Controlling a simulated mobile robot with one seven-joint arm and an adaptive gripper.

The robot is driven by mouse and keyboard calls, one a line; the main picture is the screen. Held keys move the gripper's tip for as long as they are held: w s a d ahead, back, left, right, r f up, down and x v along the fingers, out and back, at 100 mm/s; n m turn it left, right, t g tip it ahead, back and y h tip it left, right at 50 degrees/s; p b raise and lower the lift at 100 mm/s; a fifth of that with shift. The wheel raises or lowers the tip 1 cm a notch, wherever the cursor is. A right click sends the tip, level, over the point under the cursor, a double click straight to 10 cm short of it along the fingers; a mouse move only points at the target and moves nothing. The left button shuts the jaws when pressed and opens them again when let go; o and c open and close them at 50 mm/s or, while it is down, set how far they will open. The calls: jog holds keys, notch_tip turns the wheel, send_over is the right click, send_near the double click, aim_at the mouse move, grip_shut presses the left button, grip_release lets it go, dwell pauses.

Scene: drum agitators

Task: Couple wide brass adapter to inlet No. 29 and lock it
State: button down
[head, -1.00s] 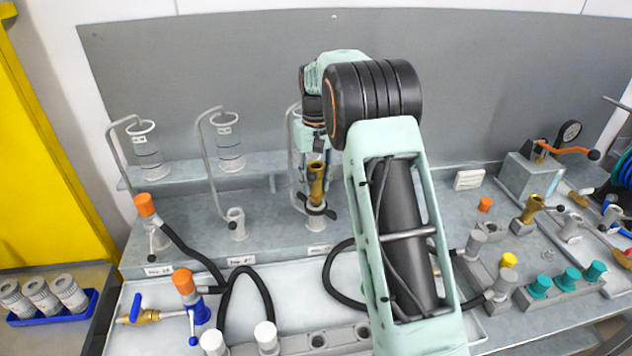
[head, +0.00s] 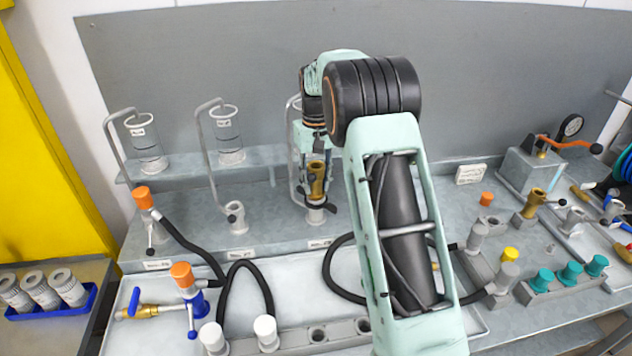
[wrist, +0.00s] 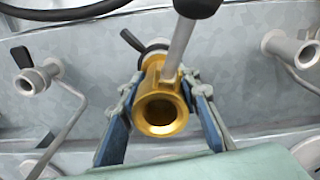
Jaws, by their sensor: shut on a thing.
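The wide brass adapter (head: 316,178) stands upright at the rightmost of three inlets (head: 316,213) on the back ledge. My gripper (wrist: 166,94) is shut on the adapter (wrist: 162,115), with one blue finger on each side of its body. The adapter's open mouth faces the wrist camera. A grey lever with a black knob (wrist: 180,50) rises beside the adapter in the wrist view. A dark lever or wing (head: 330,208) shows at the joint. The adapter's lower end is hidden, so I cannot tell how it is seated. The inlet labels are too small to read.
The middle inlet (head: 236,215) is bare, and the left one carries an orange cap (head: 142,198). Bent pipes and glass cylinders (head: 228,135) stand behind. Black hoses (head: 270,285) loop over the front tray. Another brass fitting (head: 534,203) and teal caps (head: 570,272) stand at the right.

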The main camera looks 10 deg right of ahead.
aim_at(316, 164)
jog(key=shift+f, duration=0.35)
dwell(0.3)
jog(key=c, duration=1.4)
grip_release()
jog(key=shift+o, duration=0.7)
notch_tip(316, 164, up, 6)
jog(key=p, duration=0.4)
jog(key=shift+r, duration=0.2)
notch_tip(316, 164, up, 11)
jog(key=shift+f+p, duration=0.2)
jog(key=shift+p, duration=0.1)
